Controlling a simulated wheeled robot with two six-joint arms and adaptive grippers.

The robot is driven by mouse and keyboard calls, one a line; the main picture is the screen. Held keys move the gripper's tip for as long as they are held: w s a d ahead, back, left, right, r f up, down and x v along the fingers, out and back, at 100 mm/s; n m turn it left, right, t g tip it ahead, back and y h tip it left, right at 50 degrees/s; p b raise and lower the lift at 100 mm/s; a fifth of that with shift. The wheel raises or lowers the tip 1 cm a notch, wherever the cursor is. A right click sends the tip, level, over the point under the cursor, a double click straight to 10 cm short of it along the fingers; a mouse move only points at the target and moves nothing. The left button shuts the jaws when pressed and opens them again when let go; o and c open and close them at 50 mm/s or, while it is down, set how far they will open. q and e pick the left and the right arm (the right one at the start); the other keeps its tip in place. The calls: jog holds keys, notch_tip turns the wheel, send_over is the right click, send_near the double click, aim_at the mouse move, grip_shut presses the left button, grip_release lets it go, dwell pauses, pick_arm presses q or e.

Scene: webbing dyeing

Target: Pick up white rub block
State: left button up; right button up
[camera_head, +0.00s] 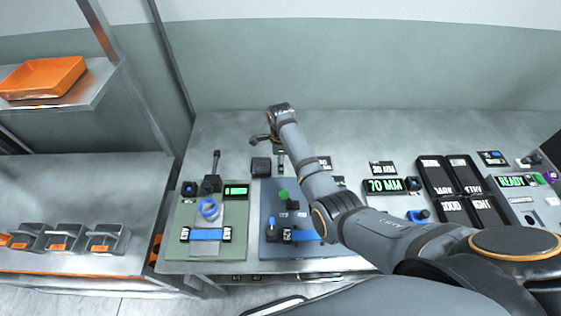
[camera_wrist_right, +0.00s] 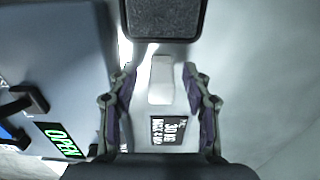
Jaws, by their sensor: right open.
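The white rub block (camera_wrist_right: 161,82) is a small pale upright-looking rectangle in the right wrist view. It lies between the two fingers of my right gripper (camera_wrist_right: 160,70), with a visible gap on each side. The fingers are spread open and hold nothing. In the head view my right arm reaches across the bench from the lower right, with its gripper (camera_head: 268,140) over the back left part of the bench. The block is not clear there, being small and close under the arm. My left gripper is not in view.
A black block (camera_wrist_right: 162,20) sits just beyond the white block; it also shows in the head view (camera_head: 260,165). A black label (camera_wrist_right: 169,130) lies nearer. A blue-grey panel (camera_wrist_right: 45,60) is at left. Green panel (camera_head: 180,245), 70 MM display (camera_head: 385,185) and black trays (camera_head: 437,180) occupy the bench.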

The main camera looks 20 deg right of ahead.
jog(key=shift+f, duration=0.35)
grip_shut()
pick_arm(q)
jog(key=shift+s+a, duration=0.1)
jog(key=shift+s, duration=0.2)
pick_arm(e)
jog(key=shift+r, duration=0.1)
